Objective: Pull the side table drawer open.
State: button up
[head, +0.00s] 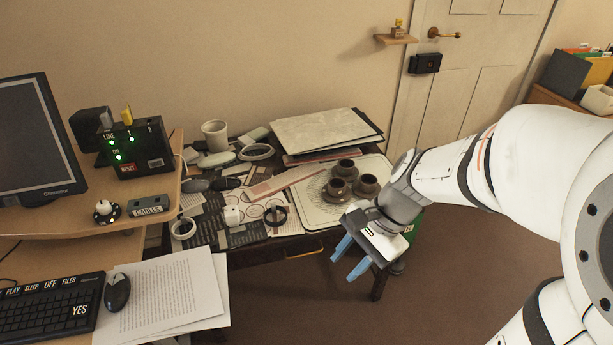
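The side table (238,236) is dark and low, with a crowded top. Its drawer front (262,256) lies in shadow under the near edge of the top and looks shut. A thin brass-coloured handle (304,253) shows on the drawer front. My gripper (348,262) is in front of the table's near right corner, to the right of the handle. Its two blue fingers are apart with nothing between them. It appears clear of the handle. The left part of the drawer front is partly hidden by the desk and papers.
A tray (318,215) with brown cups stands on the table's right side, close to my gripper. A desk (60,235) with monitor, keyboard and overhanging papers (165,290) stands at left. A green bin (411,230) is partly hidden behind my arm. The floor in front is clear.

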jog(key=w+a+f+m+y+b, duration=0.3)
jog(key=a+f+m+y+b, duration=0.1)
jog(key=f+m, duration=0.35)
jog(key=m+t+y+b, duration=0.5)
jog(key=m+t+b, duration=0.55)
jog(key=m, duration=1.55)
send_near(303, 254)
jog(key=w+a+g+b, duration=0.2)
jog(key=shift+t, duration=0.25)
jog(key=b+x, duration=0.1)
jog(key=x, duration=0.6)
jog(key=shift+w+a+f, duration=0.1)
jog(key=shift+a+f, duration=0.1)
jog(key=shift+a, duration=0.05)
grip_shut()
jog(key=shift+d, duration=0.15)
